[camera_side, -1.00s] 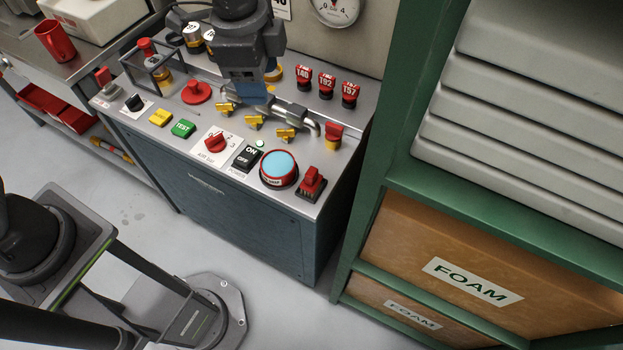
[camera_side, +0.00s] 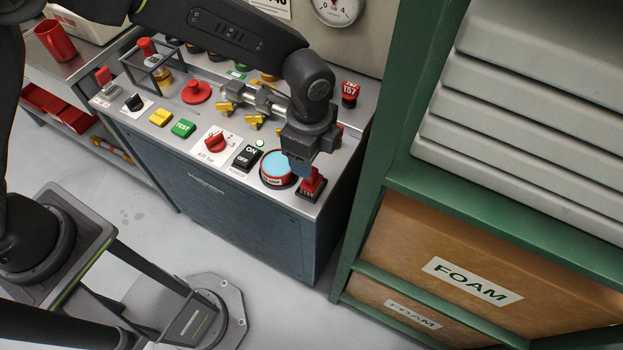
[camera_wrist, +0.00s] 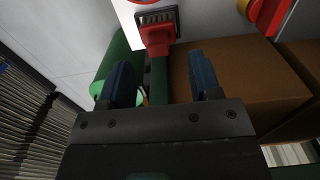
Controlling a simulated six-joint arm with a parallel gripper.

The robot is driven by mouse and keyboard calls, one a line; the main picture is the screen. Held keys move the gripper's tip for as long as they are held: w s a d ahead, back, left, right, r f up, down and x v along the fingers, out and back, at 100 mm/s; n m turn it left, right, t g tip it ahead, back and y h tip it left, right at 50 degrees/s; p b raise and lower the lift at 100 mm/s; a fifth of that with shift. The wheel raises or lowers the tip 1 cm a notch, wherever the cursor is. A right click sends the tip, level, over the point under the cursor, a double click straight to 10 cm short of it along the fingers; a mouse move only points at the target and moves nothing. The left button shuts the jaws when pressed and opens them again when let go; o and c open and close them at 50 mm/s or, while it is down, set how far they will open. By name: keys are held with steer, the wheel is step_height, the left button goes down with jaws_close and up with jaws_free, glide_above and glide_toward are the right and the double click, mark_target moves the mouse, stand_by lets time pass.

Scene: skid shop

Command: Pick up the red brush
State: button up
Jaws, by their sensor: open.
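An ON/OFF switch (camera_side: 247,157) and a red rotary knob (camera_side: 214,142) lie farther left. A green shelf frame (camera_side: 385,170) with FOAM boxes (camera_side: 480,265) stands right of the console.

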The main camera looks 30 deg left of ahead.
steer(key=f, duration=0.5)
steer(key=shift+s+d+f, duration=0.1)
steer(key=shift+s+d, duration=0.05)
steer(key=shift+d, duration=0.1)
steer(key=c, duration=1)
steer(key=shift+r, duration=0.55)
step_height(320, 180, up, 3)
steer(key=shift+f, duration=0.1)
steer(key=w+a+r, duration=0.2)
steer(key=a+r, duration=0.5)
steer(key=a, duration=0.4)
steer(key=shift+a, duration=0.3)
